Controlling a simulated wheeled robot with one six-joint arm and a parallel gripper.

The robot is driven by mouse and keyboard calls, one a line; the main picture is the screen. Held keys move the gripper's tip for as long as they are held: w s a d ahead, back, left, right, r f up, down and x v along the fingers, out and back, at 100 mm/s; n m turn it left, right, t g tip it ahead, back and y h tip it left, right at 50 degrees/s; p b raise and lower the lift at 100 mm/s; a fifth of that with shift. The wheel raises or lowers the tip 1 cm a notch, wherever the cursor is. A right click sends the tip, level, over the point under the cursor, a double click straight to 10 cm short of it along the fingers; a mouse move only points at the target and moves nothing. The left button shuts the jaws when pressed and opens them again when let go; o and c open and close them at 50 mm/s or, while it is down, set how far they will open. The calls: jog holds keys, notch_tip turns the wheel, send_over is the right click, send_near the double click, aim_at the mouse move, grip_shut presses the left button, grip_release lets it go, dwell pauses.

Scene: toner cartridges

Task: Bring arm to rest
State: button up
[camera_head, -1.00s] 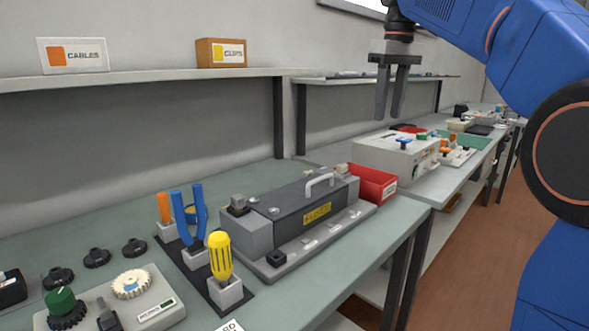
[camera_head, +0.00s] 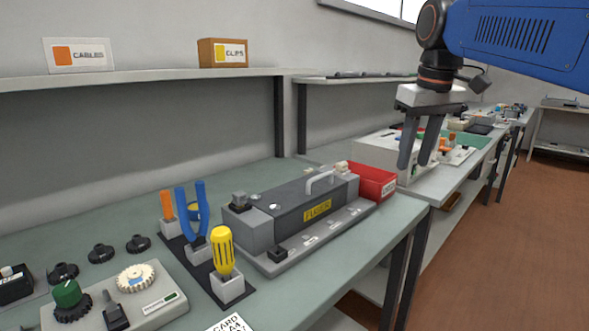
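My gripper (camera_head: 414,165) hangs from my blue arm (camera_head: 525,42) at the upper right of the head view. Its two dark grey fingers point down with a gap between them, so it is open. I see nothing held between the fingers. It appears in front of the white box (camera_head: 370,148) on the far bench; how far apart they are in depth I cannot tell.
A dark fuser unit (camera_head: 290,212) with a handle stands on the near bench beside a red bin (camera_head: 372,181). Pliers (camera_head: 193,215) and a yellow screwdriver (camera_head: 222,250) stand in holders. Shelves run along the wall. The brown floor (camera_head: 500,240) at right is clear.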

jog(key=s+d+f+m+t, duration=0.1)
jog(key=s+f+m, duration=0.1)
jog(key=s+f, duration=0.9)
jog(key=s+d+f+m+t, duration=0.1)
jog(key=s+d+f, duration=0.1)
jog(key=s+f, duration=0.8)
notch_tip(320, 180, down, 8)
jog(key=shift+s+d+f+m, duration=0.15)
jog(key=shift+s+d+m, duration=0.1)
jog(key=shift+s+m, duration=0.15)
